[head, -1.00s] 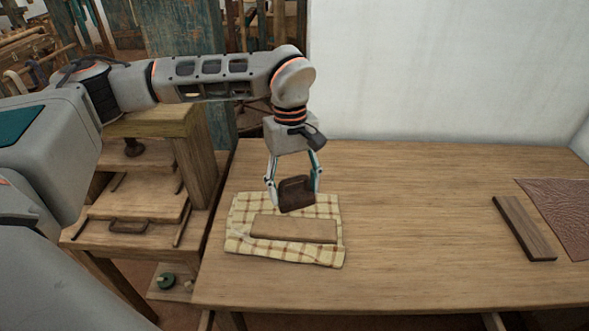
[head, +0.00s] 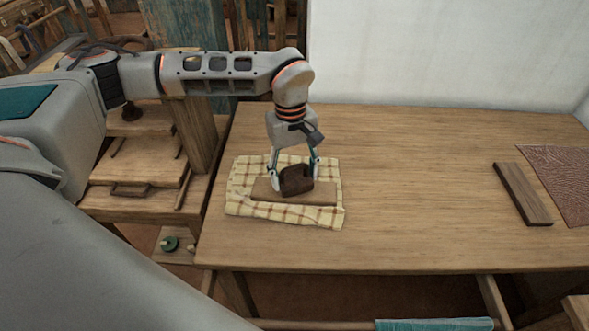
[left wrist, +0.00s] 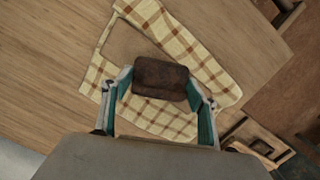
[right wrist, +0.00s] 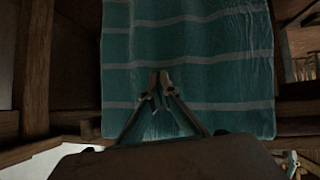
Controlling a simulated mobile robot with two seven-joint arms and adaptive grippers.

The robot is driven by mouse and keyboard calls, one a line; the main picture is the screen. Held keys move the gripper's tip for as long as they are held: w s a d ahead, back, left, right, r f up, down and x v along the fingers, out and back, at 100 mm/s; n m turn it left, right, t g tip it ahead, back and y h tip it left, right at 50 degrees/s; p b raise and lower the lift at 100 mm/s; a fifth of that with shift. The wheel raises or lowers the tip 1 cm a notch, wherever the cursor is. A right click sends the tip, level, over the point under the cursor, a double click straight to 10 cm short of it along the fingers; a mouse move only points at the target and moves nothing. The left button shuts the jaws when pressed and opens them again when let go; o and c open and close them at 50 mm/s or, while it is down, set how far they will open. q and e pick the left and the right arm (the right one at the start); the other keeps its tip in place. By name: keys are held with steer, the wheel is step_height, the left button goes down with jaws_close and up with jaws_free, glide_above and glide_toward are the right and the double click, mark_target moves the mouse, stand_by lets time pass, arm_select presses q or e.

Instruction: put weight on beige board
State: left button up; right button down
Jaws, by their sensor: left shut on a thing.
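A dark brown weight (head: 297,180) is held between the fingers of my left gripper (head: 294,176), right over the middle of the beige board (head: 325,193). I cannot tell whether the weight touches the board or hangs just above it. The board lies flat on a yellow-and-brown checked cloth (head: 240,207) on the table. In the left wrist view the weight (left wrist: 160,75) sits between the fingers and covers part of the board (left wrist: 122,43). My right gripper (right wrist: 160,80) shows only in the right wrist view, with its fingertips together and empty.
The wooden table (head: 420,180) is clear to the right of the cloth. A dark wooden bar (head: 522,193) and a reddish-brown textured sheet (head: 562,180) lie at its right end. A teal striped fabric (right wrist: 190,60) is close behind my right gripper. A white wall (head: 450,50) stands behind the table.

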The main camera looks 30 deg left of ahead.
mark_target(293, 175)
arm_select(q)
steer(key=shift+f, duration=0.2)
steer(key=o, duration=2.1)
steer(key=shift+f, duration=0.1)
steer(key=r, duration=0.8)
steer(key=w+a+r, duration=0.1)
steer(key=r, duration=0.3)
steer(key=shift+r, duration=0.35)
steer(key=shift+s+f, duration=0.1)
